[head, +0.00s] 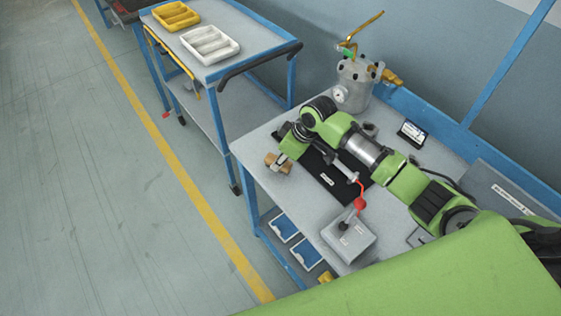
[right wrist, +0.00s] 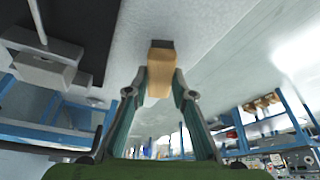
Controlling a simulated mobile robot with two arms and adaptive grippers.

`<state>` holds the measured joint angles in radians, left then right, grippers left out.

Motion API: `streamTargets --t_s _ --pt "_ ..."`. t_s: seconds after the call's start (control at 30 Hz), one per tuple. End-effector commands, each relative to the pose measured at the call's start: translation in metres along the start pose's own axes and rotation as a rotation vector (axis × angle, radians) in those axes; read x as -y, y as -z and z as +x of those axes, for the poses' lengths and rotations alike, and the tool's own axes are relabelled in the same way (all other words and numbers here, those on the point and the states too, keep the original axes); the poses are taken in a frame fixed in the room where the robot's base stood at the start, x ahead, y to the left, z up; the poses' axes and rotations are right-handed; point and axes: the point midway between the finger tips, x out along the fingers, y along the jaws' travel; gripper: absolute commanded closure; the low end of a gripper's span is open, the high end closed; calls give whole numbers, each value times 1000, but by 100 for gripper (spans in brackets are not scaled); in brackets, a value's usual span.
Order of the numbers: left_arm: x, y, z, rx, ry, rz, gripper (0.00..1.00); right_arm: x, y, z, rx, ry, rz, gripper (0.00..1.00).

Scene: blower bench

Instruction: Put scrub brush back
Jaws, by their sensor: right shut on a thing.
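The scrub brush is a small tan wooden block with a dark end. In the right wrist view the scrub brush (right wrist: 160,72) is between the two fingers of my right gripper (right wrist: 160,88), which is shut on it. In the head view the brush (head: 272,160) is at the left edge of the bench (head: 395,222), beside a black mat (head: 327,187), with my right gripper (head: 282,160) at it. I cannot tell whether the brush touches the bench. My left gripper is in neither view.
A grey box with a red ball on a stalk (head: 348,236) stands at the bench front. A metal pot with a gauge (head: 354,85) and a small display (head: 412,133) stand behind my arm. A cart holds a yellow tray (head: 176,15) and a white tray (head: 210,45).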

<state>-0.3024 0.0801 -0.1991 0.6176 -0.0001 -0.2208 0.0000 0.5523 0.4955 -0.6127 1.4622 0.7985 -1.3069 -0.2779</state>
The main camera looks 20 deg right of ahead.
Motion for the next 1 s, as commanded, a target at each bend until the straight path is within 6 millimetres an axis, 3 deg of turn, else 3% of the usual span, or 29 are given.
streamTargets --t_s 0.17,0.53,0.57,0.6,1.0 --pt "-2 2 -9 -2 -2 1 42 1 -6 15 1 0 0 97" --pt "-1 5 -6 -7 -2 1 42 1 -9 20 1 0 -1 97" --pt "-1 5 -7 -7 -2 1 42 1 -8 19 1 0 -1 69" --pt "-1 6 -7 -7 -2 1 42 1 -8 19 1 0 -1 60" --pt "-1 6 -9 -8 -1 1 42 1 -6 15 0 0 -1 60"
